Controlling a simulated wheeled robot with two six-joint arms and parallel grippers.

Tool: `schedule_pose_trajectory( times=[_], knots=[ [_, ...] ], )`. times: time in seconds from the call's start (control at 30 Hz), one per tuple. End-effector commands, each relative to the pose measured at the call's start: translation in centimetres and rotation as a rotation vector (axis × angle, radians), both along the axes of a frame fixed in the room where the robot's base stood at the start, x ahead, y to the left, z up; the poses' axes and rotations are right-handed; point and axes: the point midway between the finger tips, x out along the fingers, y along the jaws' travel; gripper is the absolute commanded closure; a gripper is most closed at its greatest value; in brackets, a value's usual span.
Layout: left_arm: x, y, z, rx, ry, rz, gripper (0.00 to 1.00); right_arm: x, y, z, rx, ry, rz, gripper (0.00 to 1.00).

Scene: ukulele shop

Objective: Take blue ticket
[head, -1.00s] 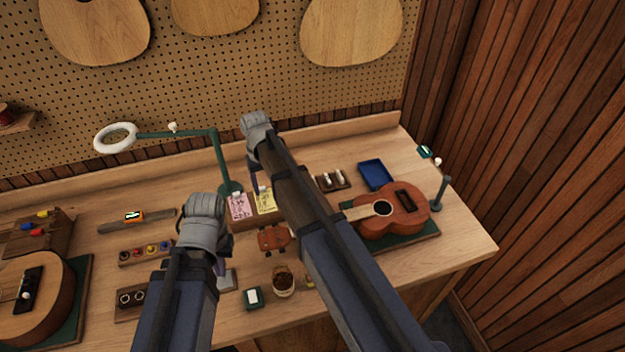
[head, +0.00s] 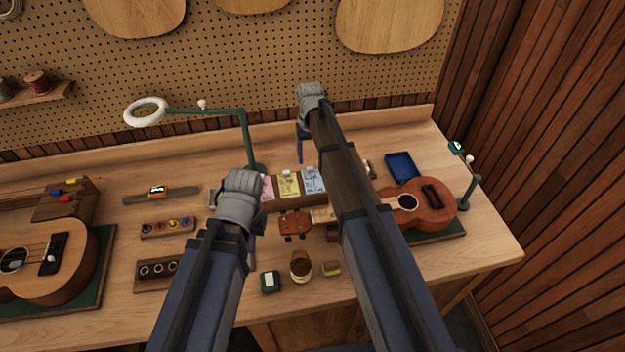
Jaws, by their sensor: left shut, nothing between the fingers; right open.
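The blue ticket (head: 314,181) stands at the right end of a row in a dark wooden holder (head: 290,205) at the middle of the bench. A yellow ticket (head: 289,184) is beside it, and a pink ticket (head: 267,188) is at the left. My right gripper (head: 301,148) is open and empty, beyond the tickets, with its fingers pointing down and partly hidden by its wrist. My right forearm passes close to the blue ticket's right side in the picture. My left gripper (head: 252,248) is shut and empty, in front and left of the holder, its fingers mostly hidden.
A green lamp (head: 247,140) rises behind the holder. A ukulele (head: 430,207) lies on the right, its headstock (head: 295,224) just before the holder. A blue tray (head: 402,167) is at the back right. A cup (head: 301,268) and green box (head: 270,282) stand in front.

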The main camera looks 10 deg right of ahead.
Motion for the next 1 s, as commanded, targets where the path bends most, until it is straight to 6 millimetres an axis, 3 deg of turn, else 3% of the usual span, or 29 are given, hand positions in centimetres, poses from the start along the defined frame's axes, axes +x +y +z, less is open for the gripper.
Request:
schedule_pose_trajectory(
  times=[0.4,0.73,1.0],
  knots=[
    [0.0,0.0,-4.8,0.000,0.000,0.000,1.00,-0.4,0.0,-4.8,0.000,0.000,0.000,0.35],
    [0.0,0.0,-5.0,0.000,0.000,0.001,1.00,-0.4,0.0,-5.0,0.000,0.000,0.000,0.35],
    [0.0,0.0,-5.0,0.000,0.000,0.001,1.00,-0.4,0.0,-5.0,0.000,0.000,0.000,0.65]
  ],
)
